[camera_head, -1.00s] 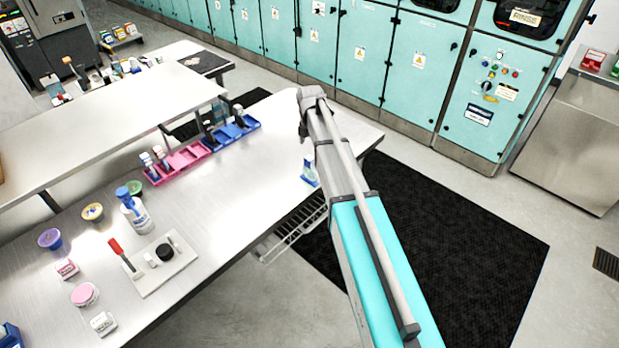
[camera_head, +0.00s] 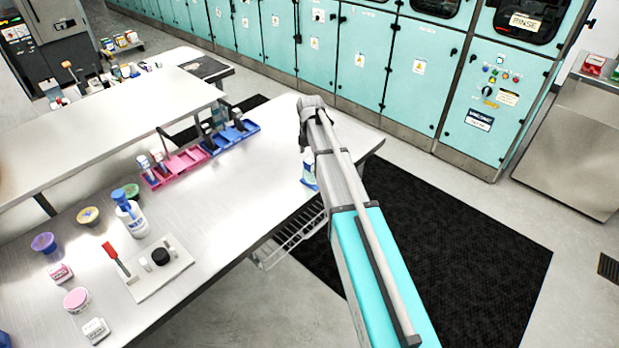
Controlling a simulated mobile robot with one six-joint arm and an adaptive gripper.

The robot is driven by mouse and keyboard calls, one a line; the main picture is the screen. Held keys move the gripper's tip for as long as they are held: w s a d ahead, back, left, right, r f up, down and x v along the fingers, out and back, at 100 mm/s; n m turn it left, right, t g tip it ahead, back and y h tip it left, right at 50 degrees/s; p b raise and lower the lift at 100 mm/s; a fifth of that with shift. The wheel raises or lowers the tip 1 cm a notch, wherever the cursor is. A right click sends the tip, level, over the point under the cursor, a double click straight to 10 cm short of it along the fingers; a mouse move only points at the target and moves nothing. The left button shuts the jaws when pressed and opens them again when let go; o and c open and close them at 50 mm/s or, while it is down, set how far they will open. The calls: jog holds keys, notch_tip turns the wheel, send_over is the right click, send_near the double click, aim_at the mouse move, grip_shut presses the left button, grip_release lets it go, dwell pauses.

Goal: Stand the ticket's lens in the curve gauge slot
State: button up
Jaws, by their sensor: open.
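My gripper (camera_head: 304,142) is a small dark shape at the far end of my arm, above the right part of the steel table (camera_head: 235,205). Its fingers are hard to make out, and I see nothing held in it. A pale flat plate (camera_head: 150,283) on the table carries a black round piece, a small white piece and an upright red-handled part; I cannot tell whether it is the curve gauge. A pink tray (camera_head: 172,178) and a blue tray (camera_head: 238,131) hold small items at the back. I cannot make out the lens, the ticket or a slot.
A white bottle with a blue top (camera_head: 131,216) stands behind the plate. Several small tubs and boxes stand at left, including a purple tub (camera_head: 43,243). A white and blue object (camera_head: 309,174) is partly hidden by my arm. A raised shelf (camera_head: 100,125) borders the back; the table's middle is clear.

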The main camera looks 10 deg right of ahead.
aim_at(310, 161)
jog(key=shift+w+f+b, duration=0.2)
jog(key=shift+f+b, duration=2.2)
jog(key=shift+f, duration=0.15)
grip_shut()
jog(key=shift+r, duration=0.2)
notch_tip(310, 161, up, 3)
jog(key=p, duration=0.3)
jog(key=shift+a+f, duration=0.1)
jog(key=s+r+p, duration=1)
jog(key=s, duration=0.4)
jog(key=shift+f, duration=0.1)
